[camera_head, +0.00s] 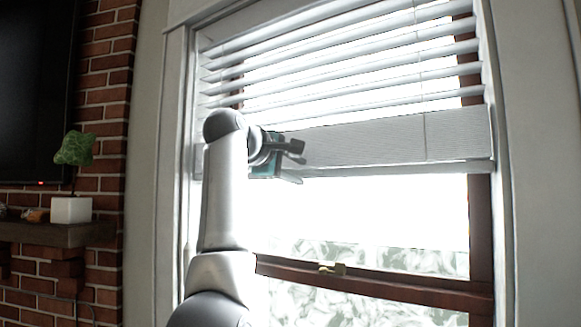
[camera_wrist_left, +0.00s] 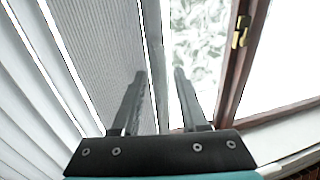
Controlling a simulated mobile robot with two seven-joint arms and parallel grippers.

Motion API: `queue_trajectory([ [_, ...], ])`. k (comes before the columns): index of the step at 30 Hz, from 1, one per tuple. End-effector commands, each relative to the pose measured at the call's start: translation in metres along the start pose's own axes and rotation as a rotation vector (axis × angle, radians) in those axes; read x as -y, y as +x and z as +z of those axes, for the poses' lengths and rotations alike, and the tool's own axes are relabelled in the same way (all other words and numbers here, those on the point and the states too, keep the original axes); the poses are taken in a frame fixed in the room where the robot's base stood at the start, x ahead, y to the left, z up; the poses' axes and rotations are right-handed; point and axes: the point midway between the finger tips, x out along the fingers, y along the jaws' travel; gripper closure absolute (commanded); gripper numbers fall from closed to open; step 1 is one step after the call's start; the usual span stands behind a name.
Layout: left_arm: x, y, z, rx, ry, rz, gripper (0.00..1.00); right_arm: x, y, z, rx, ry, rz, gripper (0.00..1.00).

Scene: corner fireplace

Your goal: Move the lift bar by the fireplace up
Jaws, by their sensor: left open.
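The lift bar (camera_head: 400,168) is the pale bottom rail of the white window blind, below its stacked slats. It hangs level across the upper window. My left gripper (camera_head: 294,162) is at the left part of the bar, with its fingers open. In the left wrist view, the bar (camera_wrist_left: 154,35) runs as a white strip between the two fingertips (camera_wrist_left: 161,72). One finger overlaps the stacked slats and the other overlaps the glass. I cannot tell whether the fingers touch the bar. My right gripper is not in view.
The brown window sash (camera_head: 400,290) with a brass latch (camera_head: 332,268) is below the bar. White window trim (camera_head: 172,200) stands close left of my arm. A brick wall (camera_head: 108,75), a mantel (camera_head: 50,235) and a potted plant (camera_head: 72,208) are at the far left.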

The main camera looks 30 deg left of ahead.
Motion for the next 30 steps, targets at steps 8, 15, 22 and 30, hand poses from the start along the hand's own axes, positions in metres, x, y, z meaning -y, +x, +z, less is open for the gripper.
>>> queue_trajectory([
  [8,0.002,-0.035,-0.001,-0.002,0.0,0.007,0.56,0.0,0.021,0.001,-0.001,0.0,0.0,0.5],
  [15,0.002,-0.095,-0.001,-0.003,0.0,0.008,0.56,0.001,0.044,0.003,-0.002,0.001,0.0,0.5],
  [22,0.001,-0.137,0.0,-0.001,0.0,0.006,0.56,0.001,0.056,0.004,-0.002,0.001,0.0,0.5],
  [30,0.0,-0.153,0.0,-0.001,0.0,0.004,0.56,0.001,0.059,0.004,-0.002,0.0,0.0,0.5],
])
